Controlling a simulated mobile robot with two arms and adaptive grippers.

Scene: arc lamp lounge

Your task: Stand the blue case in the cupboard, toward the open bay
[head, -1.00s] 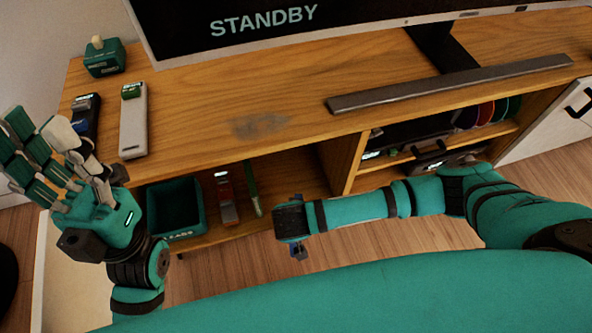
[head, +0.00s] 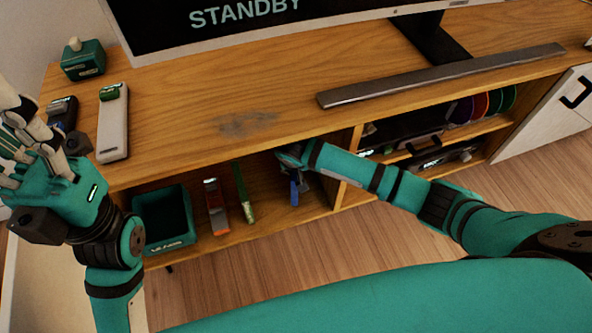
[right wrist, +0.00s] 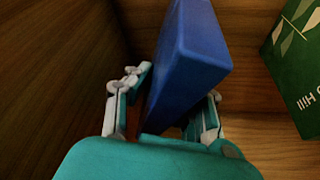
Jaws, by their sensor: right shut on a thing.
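The blue case (right wrist: 190,60) stands upright on edge, leaning slightly, between the fingers of my right gripper (right wrist: 165,105), which is shut on it. In the head view the right gripper (head: 290,158) reaches into the open bay of the cupboard (head: 325,205), and only a small part of the blue case (head: 294,190) shows below it. I cannot tell whether the case touches the shelf floor. A green case (right wrist: 300,60) stands to its right in the right wrist view. My left gripper (head: 25,150) is raised at the far left, fingers spread and empty.
In the bay, a green case (head: 243,193), a red and grey case (head: 215,205) and a dark green bin (head: 163,220) stand left of the blue case. A wooden divider (head: 345,165) closes the bay on the right. A soundbar (head: 440,75) lies on top.

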